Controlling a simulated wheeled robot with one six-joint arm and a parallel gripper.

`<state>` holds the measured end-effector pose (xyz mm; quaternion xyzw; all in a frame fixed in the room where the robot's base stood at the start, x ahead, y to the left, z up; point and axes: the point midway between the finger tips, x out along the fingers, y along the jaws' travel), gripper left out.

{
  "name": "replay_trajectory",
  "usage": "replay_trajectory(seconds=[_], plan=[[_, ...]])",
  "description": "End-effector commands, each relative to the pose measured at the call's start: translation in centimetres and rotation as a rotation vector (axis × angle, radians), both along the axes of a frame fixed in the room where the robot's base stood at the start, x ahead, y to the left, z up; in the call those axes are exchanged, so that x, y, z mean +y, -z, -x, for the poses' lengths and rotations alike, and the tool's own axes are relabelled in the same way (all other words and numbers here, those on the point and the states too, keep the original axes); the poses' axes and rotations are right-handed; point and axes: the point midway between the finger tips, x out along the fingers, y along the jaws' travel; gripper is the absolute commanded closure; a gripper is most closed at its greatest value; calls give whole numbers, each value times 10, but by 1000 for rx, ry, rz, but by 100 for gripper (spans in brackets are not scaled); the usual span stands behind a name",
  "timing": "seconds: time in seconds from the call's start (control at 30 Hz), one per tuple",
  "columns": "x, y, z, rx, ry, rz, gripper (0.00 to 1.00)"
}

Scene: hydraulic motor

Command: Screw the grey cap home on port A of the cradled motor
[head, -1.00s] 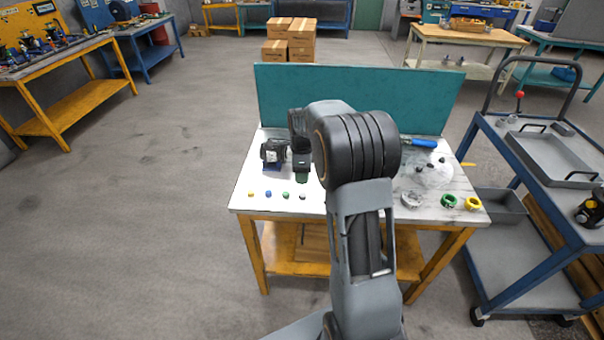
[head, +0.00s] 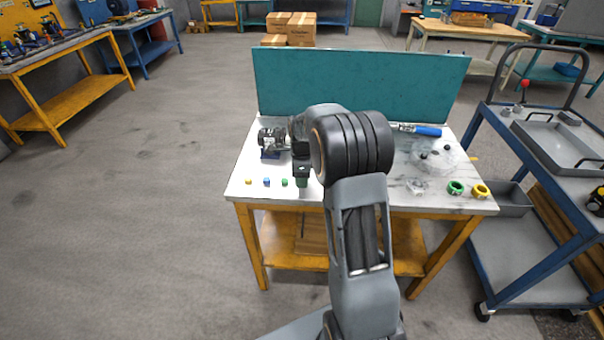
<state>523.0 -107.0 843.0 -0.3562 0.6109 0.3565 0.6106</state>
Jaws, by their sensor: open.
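My gripper (head: 302,184) points down near the front left edge of the bench, at the right end of the row of small caps. It is open. The grey cap is hidden behind or between the fingers; I cannot tell whether they touch it.
Yellow (head: 248,182), blue (head: 266,182) and green (head: 284,182) caps stand left of my gripper. Green (head: 456,188) and yellow (head: 481,191) rings lie at the front right. A blue-handled tool (head: 428,131) lies behind. A teal panel (head: 360,85) closes the back; a trolley (head: 545,170) stands right.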

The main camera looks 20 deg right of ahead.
Motion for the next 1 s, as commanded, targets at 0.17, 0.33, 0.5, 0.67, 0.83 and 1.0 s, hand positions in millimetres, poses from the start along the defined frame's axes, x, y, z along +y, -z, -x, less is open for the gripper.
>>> replay_trajectory(seconds=[0.17, 0.33, 0.5, 0.67, 0.83, 1.0], plan=[[0, 10, 0, -1, 0, 0, 51], [0, 10, 0, -1, 0, 0, 51], [0, 10, 0, -1, 0, 0, 51], [0, 10, 0, 0, 0, 0, 51], [0, 10, 0, 0, 0, 0, 51], [0, 10, 0, 0, 0, 0, 56]])
